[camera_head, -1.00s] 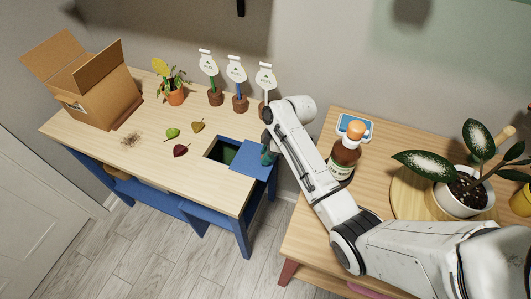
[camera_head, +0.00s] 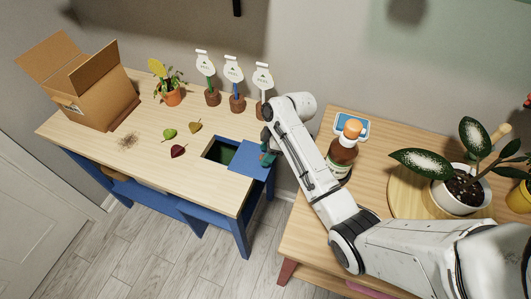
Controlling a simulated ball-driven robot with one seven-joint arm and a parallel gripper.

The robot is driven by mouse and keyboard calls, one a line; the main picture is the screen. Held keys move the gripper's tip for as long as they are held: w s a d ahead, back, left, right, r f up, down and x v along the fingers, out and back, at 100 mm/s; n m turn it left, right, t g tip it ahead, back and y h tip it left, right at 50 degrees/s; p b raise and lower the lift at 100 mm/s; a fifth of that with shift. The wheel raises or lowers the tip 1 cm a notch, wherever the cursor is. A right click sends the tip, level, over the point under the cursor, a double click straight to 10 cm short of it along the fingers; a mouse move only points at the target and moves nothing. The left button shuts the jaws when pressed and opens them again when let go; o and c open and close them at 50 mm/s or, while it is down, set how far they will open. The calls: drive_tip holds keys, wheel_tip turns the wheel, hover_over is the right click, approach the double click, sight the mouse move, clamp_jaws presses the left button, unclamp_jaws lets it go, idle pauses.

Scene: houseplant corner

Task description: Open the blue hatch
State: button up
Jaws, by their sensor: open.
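The blue hatch (camera_head: 249,158) is a flat square panel at the right end of the wooden bench (camera_head: 150,160). It lies to the right of a dark rectangular opening (camera_head: 219,150), most of which is uncovered, with something green inside. My gripper (camera_head: 268,154) is at the hatch's right edge, beside or touching it; I cannot tell which. Its jaws are open, though the fingertips are small and partly hidden by my arm.
Three leaves (camera_head: 178,151) lie left of the opening, near a patch of soil (camera_head: 128,140). An open cardboard box (camera_head: 95,105), a potted plant (camera_head: 172,97) and three tagged pots (camera_head: 237,103) stand behind. A bottle (camera_head: 342,157) stands on the right table (camera_head: 305,235).

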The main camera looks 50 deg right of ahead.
drive_tip(key=v, duration=0.9)
drive_tip(key=shift+r+b, duration=0.3)
drive_tip(key=shift+d, duration=0.1)
